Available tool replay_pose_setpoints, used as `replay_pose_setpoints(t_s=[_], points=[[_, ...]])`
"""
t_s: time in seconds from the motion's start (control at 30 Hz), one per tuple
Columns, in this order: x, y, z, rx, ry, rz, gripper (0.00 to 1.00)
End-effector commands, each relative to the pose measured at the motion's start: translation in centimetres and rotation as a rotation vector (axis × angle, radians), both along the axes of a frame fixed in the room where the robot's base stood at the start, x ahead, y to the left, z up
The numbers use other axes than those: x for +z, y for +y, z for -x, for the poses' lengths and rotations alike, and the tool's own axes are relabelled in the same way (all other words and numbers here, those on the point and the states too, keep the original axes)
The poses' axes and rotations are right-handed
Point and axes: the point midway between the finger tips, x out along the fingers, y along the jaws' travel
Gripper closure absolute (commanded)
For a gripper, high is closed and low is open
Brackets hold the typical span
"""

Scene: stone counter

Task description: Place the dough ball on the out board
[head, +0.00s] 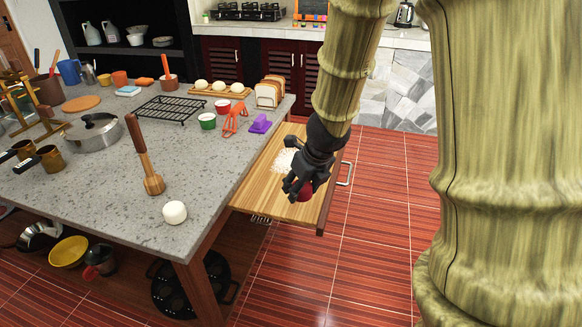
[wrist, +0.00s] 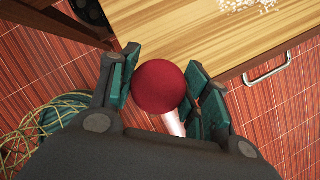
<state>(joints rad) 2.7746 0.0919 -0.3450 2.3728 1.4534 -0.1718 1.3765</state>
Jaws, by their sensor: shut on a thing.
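My gripper (head: 298,188) is shut on a dark red round thing (wrist: 157,87), over the pull-out wooden board (head: 264,193). A pale pinkish piece shows just behind the red thing in the wrist view; I cannot tell whether they are joined. A white dough ball (head: 174,212) sits at the counter's near corner, apart from my gripper. Several pale dough balls stand in a row on a small wooden board (head: 232,94) at the back of the counter. White flour (head: 285,160) lies on the pull-out board. Which board is the out board is not marked.
On the stone counter (head: 120,205) stand a wooden masher (head: 147,160), a lidded pot (head: 93,132), a black rack (head: 171,109), a green cup (head: 207,121), an orange tool (head: 235,118) and a purple piece (head: 260,124). The pull-out board has a metal handle (head: 345,174).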

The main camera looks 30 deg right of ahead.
Motion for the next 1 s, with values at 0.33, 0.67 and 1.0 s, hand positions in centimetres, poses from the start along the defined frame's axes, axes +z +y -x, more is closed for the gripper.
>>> replay_pose_setpoints(t_s=[0.33, 0.67, 1.0], points=[[-0.9, -1.4, 1.9, -0.197, -0.001, -0.002, 0.77], [-1.0, -1.8, 2.4, -0.256, -0.002, -0.002, 0.77], [-1.0, -2.1, 2.0, -0.273, 0.002, 0.002, 0.77]])
